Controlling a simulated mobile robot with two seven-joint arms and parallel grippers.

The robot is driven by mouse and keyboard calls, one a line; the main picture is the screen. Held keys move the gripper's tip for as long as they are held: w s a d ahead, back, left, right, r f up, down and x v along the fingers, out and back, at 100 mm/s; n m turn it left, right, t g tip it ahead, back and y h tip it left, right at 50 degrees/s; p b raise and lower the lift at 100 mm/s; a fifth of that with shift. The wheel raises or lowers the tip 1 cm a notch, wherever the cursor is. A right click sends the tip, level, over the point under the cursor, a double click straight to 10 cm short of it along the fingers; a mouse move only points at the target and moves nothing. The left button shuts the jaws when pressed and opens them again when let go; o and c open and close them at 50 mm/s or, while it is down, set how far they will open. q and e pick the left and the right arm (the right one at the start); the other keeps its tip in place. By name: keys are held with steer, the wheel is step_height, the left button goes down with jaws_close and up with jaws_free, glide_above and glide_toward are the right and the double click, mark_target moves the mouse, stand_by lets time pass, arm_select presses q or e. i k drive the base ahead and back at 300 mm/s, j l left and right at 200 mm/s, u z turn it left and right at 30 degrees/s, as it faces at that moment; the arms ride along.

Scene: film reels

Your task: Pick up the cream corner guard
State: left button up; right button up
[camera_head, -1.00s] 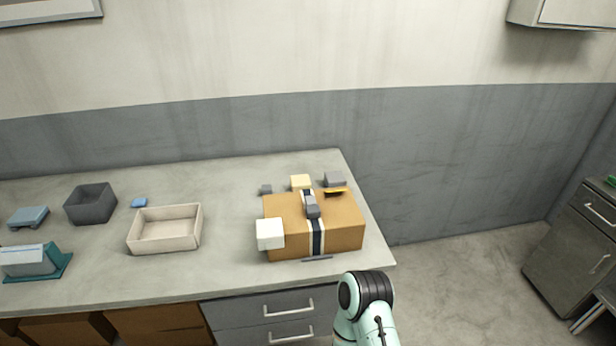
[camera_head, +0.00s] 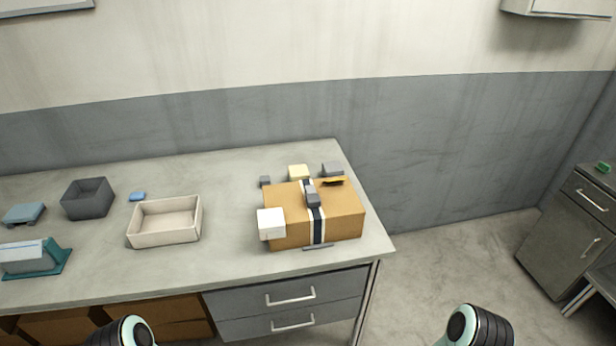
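A brown box (camera_head: 345,215) with a dark and white strap (camera_head: 317,229) stands at the right end of the counter. A pale cream-yellow block (camera_head: 298,172) sits at its back edge. A whiter block (camera_head: 271,223) covers its front left corner. I cannot tell for sure which of these two is the cream corner guard. Neither of my grippers is in view. Only round dark joints of my arms show at the bottom edge, left and right, apart from the box.
A grey block (camera_head: 332,169) lies behind the box and a dark buckle (camera_head: 312,199) sits on top. A beige tray (camera_head: 165,236), a dark grey bin (camera_head: 88,199), a small blue block (camera_head: 137,196) and a teal stand (camera_head: 36,260) are further left. Bare counter (camera_head: 232,215) separates tray and box.

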mark_target(298, 172)
steer(key=k, duration=0.4)
steer(key=k+u, duration=0.1)
steer(key=u, duration=0.65)
steer(key=k+j+u, duration=0.1)
steer(key=u, duration=0.3)
steer(key=l+u, duration=0.25)
steer(key=l, duration=0.15)
steer(key=l+u, duration=0.25)
steer(key=l, duration=4.5)
steer(key=i, duration=0.05)
